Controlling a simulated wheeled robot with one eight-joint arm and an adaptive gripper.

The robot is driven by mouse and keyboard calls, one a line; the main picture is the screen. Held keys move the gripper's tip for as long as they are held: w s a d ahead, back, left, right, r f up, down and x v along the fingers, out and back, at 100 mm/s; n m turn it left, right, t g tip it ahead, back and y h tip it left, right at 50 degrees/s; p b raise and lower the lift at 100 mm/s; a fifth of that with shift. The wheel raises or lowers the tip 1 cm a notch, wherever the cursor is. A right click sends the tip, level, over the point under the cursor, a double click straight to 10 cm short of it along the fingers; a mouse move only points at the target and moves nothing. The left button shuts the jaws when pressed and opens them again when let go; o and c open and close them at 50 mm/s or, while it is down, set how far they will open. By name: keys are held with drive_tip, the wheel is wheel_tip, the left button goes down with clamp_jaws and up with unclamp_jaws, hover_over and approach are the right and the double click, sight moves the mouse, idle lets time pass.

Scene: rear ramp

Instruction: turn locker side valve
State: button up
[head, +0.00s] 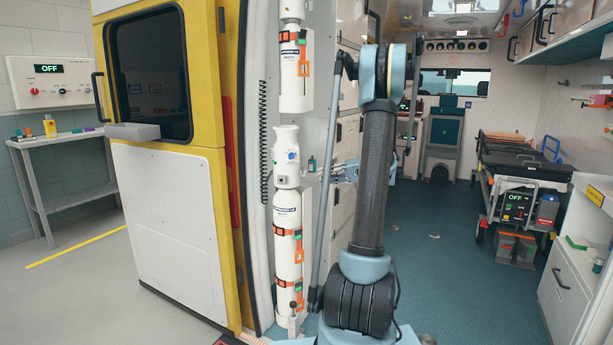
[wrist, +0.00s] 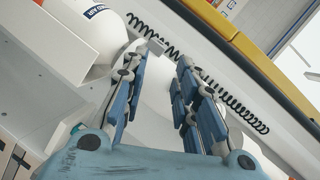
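Two white cylinders stand one above the other in a narrow locker in the head view: an upper one (head: 294,75) and a lower one (head: 288,235), both with orange straps. A white valve head (head: 286,155) with a small blue mark tops the lower one. My gripper (head: 312,174) is just right of this head, pointing left at it. In the wrist view my gripper's blue fingers (wrist: 160,62) are spread apart, with a white rounded body (wrist: 155,95) showing between them. A small grey piece (wrist: 156,46) sits near the fingertips. I cannot tell whether the fingers touch anything.
A black coiled hose (head: 263,140) hangs left of the cylinders and also shows in the wrist view (wrist: 240,112). The yellow and white door (head: 168,190) stands open at left. A stretcher (head: 515,160) is at right. The teal floor (head: 450,240) between is mostly clear.

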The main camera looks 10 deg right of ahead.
sight(306, 173)
drive_tip(key=w+d+f+t+y, duration=0.25)
drive_tip(key=w+d, duration=0.25)
drive_tip(key=d, duration=0.4)
drive_tip(key=shift+n+g, duration=0.25)
drive_tip(key=shift+n, duration=0.05)
drive_tip(key=x, duration=1.7)
drive_tip(key=shift+w+a+f, duration=0.15)
drive_tip(key=shift+w+f, duration=0.1)
drive_tip(key=shift+w, duration=0.05)
drive_tip(key=shift+c, duration=0.6)
clamp_jaws()
